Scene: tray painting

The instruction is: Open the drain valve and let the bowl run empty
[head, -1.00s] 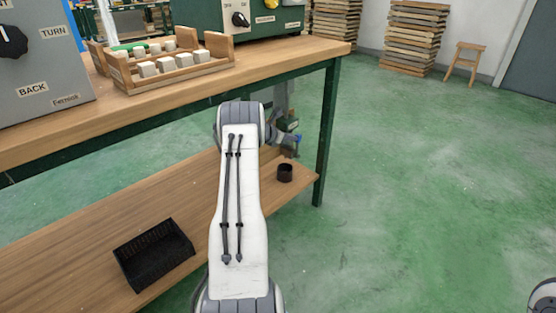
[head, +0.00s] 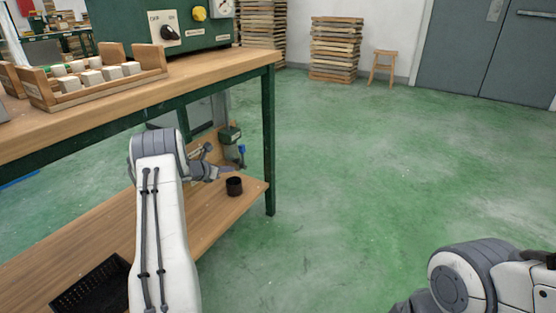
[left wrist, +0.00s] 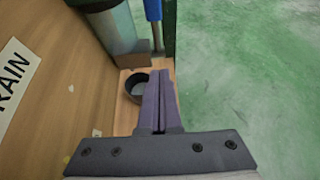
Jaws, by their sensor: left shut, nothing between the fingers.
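In the left wrist view the blue part (left wrist: 153,12) points down beside a grey pipe (left wrist: 122,30). My left gripper (head: 230,172) is shut and empty, a little below the blue handle and apart from it. Its closed fingers (left wrist: 159,78) show in the left wrist view, over a dark cup (left wrist: 134,84). The cup (head: 234,187) stands on the lower shelf. The bowl is not in sight. My right arm is at the lower right; its gripper is out of view.
The bench (head: 200,66) carries a wooden rack of pale blocks (head: 90,76) and a green control box (head: 160,25). A black bin (head: 88,284) is on the lower shelf (head: 90,240). A partly cut-off DRAIN sign (left wrist: 14,78) is left. Green floor (head: 370,180) is free.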

